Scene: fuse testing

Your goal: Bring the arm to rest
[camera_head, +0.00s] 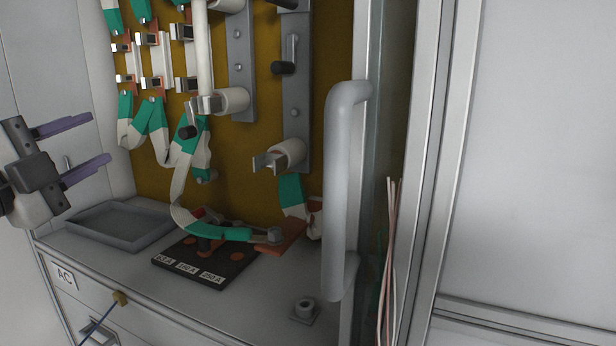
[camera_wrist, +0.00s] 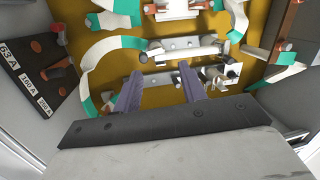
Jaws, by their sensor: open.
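My gripper (camera_head: 100,137) is at the left edge of the head view, with its two purple fingers spread apart and pointing right. It hangs in the air above the grey tray, left of the cabinet's brown back panel (camera_head: 250,130). Nothing shows between the fingers. In the wrist view my gripper (camera_wrist: 160,80) also shows open and empty, facing the panel with its metal bars and fuse clips. I cannot tell the exact gap between the fingertips and the panel.
A grey tray (camera_head: 88,222) and a black labelled board (camera_head: 187,272) sit on the cabinet shelf. Green-and-white cables (camera_head: 178,185) hang in front of the panel. A thick vertical handle (camera_head: 342,190) stands at the right, beside loose thin wires (camera_head: 391,270).

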